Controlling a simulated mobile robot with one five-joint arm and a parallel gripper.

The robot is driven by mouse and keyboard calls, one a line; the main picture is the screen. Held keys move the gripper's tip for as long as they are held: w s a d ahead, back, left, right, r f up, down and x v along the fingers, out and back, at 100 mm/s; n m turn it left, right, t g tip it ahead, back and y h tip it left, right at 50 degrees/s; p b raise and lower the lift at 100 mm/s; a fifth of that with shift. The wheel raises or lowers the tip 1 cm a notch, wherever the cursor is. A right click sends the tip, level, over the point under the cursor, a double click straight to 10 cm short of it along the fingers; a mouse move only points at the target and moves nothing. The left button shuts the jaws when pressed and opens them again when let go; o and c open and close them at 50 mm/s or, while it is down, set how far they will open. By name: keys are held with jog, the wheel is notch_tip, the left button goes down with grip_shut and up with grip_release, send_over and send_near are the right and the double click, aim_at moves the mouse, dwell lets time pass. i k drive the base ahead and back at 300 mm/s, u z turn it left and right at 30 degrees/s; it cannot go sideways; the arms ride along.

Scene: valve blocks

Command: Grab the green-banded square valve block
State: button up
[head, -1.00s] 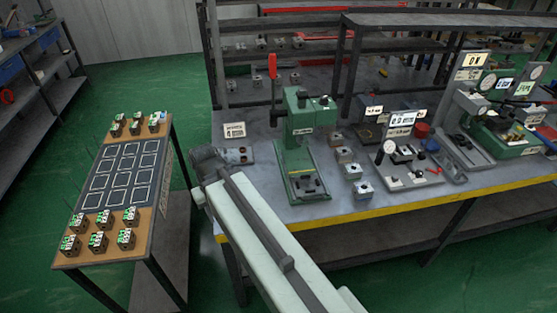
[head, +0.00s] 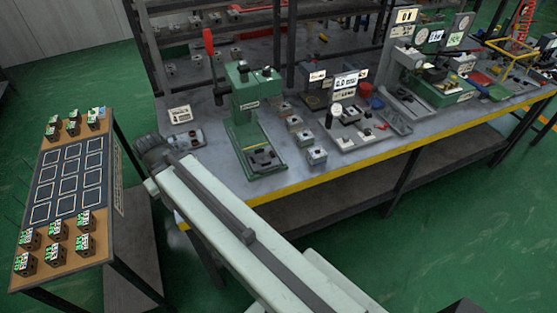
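Several small square blocks stand in a row on the workbench, right of the green press; the nearest block (head: 316,156) is grey with a dark spot on top. I cannot make out a green band on any of them. Other blocks with green and white tops stand on the side table at left, in a near group (head: 57,229) and a far group (head: 73,128). Which one is the green-banded square valve block cannot be told at this size. My pale arm reaches from the bottom toward the bench's left end; my gripper's fingers do not show.
The workbench (head: 380,160) has a yellow front edge. The green press (head: 246,110) with a red handle stands near its left end. Gauge stands and a placard crowd its right. The side table (head: 118,225) has a dark panel of white outlined squares. Green floor lies open at right front.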

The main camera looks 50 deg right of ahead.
aim_at(302, 142)
jog(key=u, duration=2.25)
jog(key=k, duration=1.35)
jog(key=z, duration=0.9)
jog(key=i, duration=1)
jog(key=u, duration=0.05)
